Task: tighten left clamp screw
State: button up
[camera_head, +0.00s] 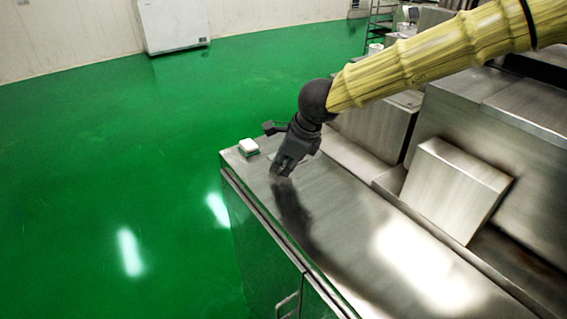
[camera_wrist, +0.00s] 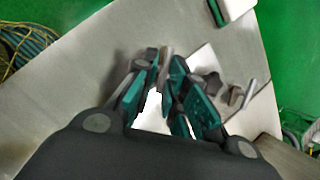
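My gripper (camera_head: 281,173) points down close over the steel top near its far left end. In the wrist view its two fingertips (camera_wrist: 165,63) are close together, with a small grey-brown piece (camera_wrist: 166,58) between them. I cannot tell what this piece is or whether the fingers press on it. Just right of the fingers are small dark parts (camera_wrist: 212,84) and a short metal rod (camera_wrist: 249,93), by a pale sheet (camera_wrist: 202,58). I cannot make out for sure which part is the left clamp screw. In the head view my gripper hides this spot.
The steel top (camera_head: 330,215) is mostly bare towards the front. A white and green block (camera_head: 248,147) lies at its far left corner. Steel machine housings (camera_head: 455,190) rise along the right side. Green floor (camera_head: 120,180) is open to the left.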

jog(key=shift+w+f, duration=0.1)
grip_shut()
